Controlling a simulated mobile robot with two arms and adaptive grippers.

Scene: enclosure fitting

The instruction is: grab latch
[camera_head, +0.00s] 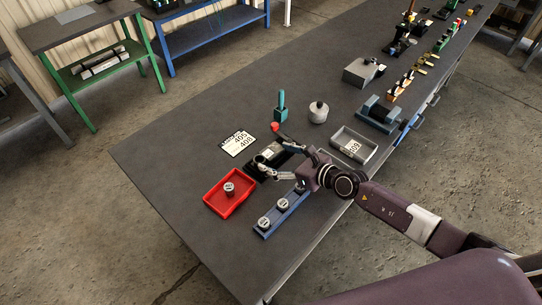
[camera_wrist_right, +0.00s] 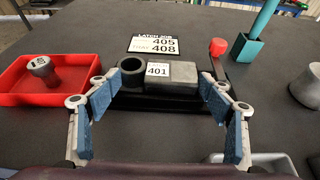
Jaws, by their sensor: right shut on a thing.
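The latch (camera_head: 268,153) is a dark unit on the grey bench, with a grey block, a round dark socket at its left end and a black base. In the right wrist view the latch (camera_wrist_right: 158,87) carries a white label reading "LATCH 401". A black lever with a red knob (camera_wrist_right: 217,46) rises behind its right end. My right gripper (camera_wrist_right: 160,92) has its blue-padded fingers at the two ends of the latch and is shut on it. From the head the gripper (camera_head: 274,150) partly covers the latch. My left gripper is not in view.
A red tray (camera_head: 214,201) holding a grey knobbed part (camera_head: 229,188) is left of the latch. A blue rail (camera_head: 266,231) with several grey parts lies in front.

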